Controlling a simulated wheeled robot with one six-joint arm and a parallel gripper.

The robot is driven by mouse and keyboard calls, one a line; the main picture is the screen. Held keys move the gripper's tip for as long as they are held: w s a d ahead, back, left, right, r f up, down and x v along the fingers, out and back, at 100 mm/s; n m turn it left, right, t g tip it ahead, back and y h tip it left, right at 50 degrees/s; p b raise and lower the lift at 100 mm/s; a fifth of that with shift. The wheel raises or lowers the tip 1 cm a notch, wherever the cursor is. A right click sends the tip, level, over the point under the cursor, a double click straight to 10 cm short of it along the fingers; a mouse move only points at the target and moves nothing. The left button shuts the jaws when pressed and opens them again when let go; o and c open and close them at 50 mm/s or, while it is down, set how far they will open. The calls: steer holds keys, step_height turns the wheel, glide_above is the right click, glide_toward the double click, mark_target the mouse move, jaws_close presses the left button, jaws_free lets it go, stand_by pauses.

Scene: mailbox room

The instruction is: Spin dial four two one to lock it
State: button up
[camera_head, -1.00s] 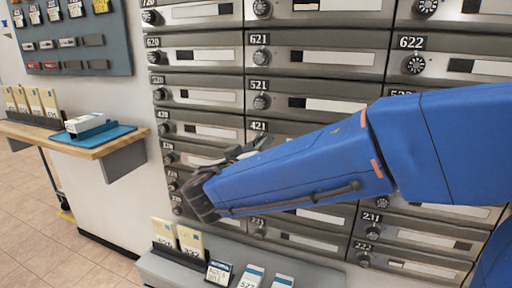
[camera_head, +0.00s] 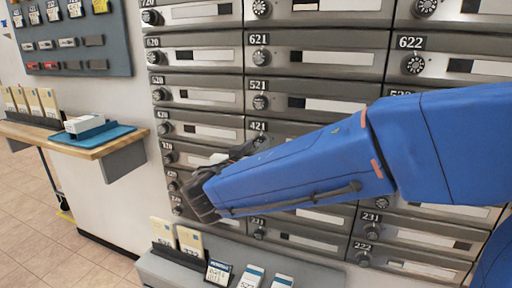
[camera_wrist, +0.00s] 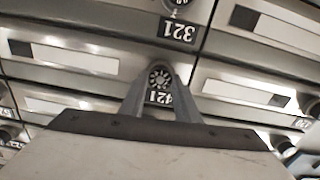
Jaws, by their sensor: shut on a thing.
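The dial of mailbox 421 (camera_wrist: 160,77) is a small round dark knob with pale markings, in the middle of the wrist view. Its number plate 421 (camera_wrist: 159,97) shows upside down just below it. My gripper (camera_wrist: 160,84) has its two fingers on either side of this dial and is shut on it. In the head view the 421 plate (camera_head: 258,126) shows above my blue arm, and my gripper (camera_head: 248,148) is mostly hidden by the arm, as is the dial.
Mailbox 521 (camera_head: 260,102) with its dial is directly above, and the 321 plate (camera_wrist: 177,31) shows in the wrist view. A wooden shelf (camera_head: 90,152) with boxes is at left. A grey ledge (camera_head: 165,268) with cards stands below.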

steer(key=shift+f, duration=0.1)
steer(key=o, duration=1)
steer(key=shift+o, duration=0.2)
steer(key=v, duration=1.7)
steer(key=shift+s, duration=0.15)
